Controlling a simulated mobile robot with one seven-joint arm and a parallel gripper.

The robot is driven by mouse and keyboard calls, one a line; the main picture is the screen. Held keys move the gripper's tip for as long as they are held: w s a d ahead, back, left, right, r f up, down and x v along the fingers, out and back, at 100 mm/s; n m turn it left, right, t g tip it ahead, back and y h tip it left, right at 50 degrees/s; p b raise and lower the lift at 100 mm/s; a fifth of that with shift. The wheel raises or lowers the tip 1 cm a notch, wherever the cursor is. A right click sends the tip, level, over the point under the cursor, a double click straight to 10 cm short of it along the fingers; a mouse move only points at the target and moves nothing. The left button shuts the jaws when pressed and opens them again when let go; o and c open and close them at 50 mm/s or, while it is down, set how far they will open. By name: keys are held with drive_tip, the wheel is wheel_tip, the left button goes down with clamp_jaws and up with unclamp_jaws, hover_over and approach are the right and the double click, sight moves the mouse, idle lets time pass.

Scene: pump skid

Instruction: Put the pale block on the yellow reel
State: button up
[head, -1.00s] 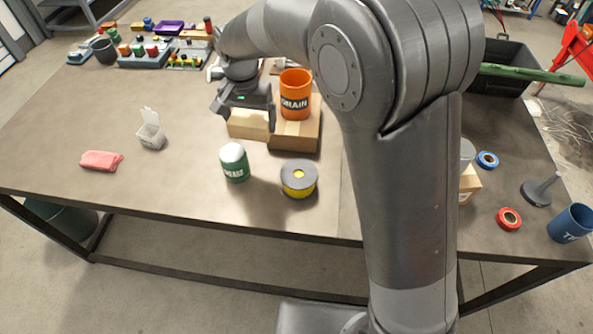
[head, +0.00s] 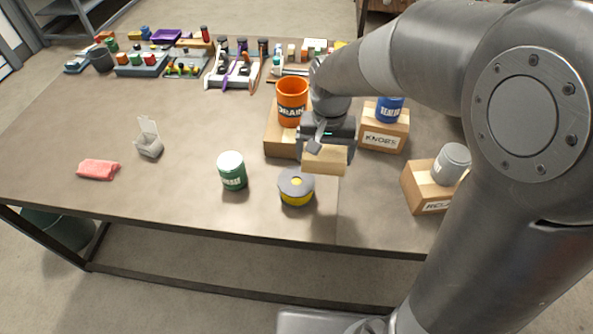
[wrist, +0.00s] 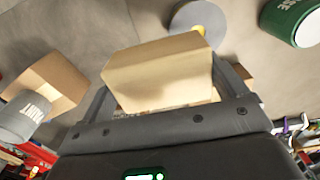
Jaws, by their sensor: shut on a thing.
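The pale block (head: 324,159) is a light wooden block held in my gripper (head: 326,148), which is shut on it above the table. In the wrist view the block (wrist: 160,72) sits between the two fingers of my gripper (wrist: 168,90). The yellow reel (head: 296,188) has a grey top flange and stands on the table, just below and left of the block in the head view. The reel (wrist: 198,20) also shows beyond the block in the wrist view, partly hidden by it. Nothing is seen resting on the reel's top.
A green can (head: 232,170) stands close left of the reel. Boxes (head: 383,131) and (head: 425,188) with cans stand to the right. The front table edge is near the reel.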

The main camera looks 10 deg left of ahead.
drive_tip(key=a+f, duration=0.1)
drive_tip(key=a, duration=0.1)
drive_tip(key=a+f, duration=0.1)
drive_tip(key=a, duration=0.1)
drive_tip(key=a+f, duration=0.2)
drive_tip(key=shift+w+a, duration=0.25)
drive_tip(key=shift+w, duration=0.05)
drive_tip(key=shift+f, duration=1.95)
drive_tip(key=shift+f, duration=0.1)
drive_tip(key=o, duration=0.8)
wheel_tip(320, 180, up, 12)
